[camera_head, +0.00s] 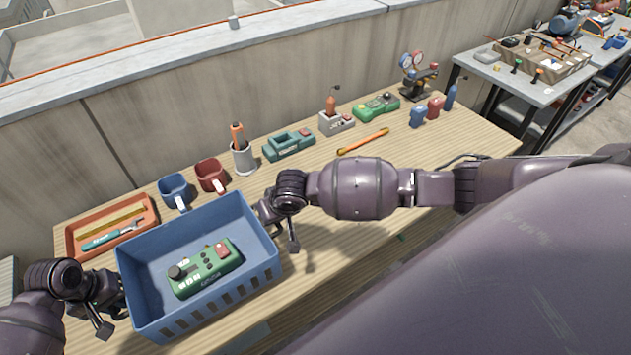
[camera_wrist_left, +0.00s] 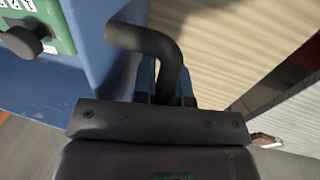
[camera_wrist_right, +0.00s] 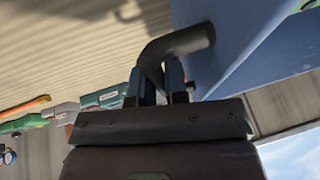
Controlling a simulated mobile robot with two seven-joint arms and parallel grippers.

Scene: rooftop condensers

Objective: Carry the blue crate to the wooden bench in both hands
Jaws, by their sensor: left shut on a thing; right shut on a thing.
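The blue crate (camera_head: 207,303) is at the left end of the wooden bench (camera_head: 330,245) in the head view, roughly level, with a green device (camera_head: 204,267) inside. I cannot tell whether its base touches the bench top. My left gripper (camera_head: 118,290) is shut on the crate's left side. My right gripper (camera_head: 268,210) is shut on its right side. The crate wall shows beside the fingers in the left wrist view (camera_wrist_left: 105,60) and in the right wrist view (camera_wrist_right: 235,45). The grasped parts are mostly hidden.
An orange tray (camera_head: 72,238) with tools, a blue mug (camera_head: 173,190), a red mug (camera_head: 209,174) and a grey cup (camera_head: 243,158) stand close behind the crate. Several tools line the bench's back. A concrete wall (camera_head: 140,130) rises behind. Bench top right of the crate is mostly clear.

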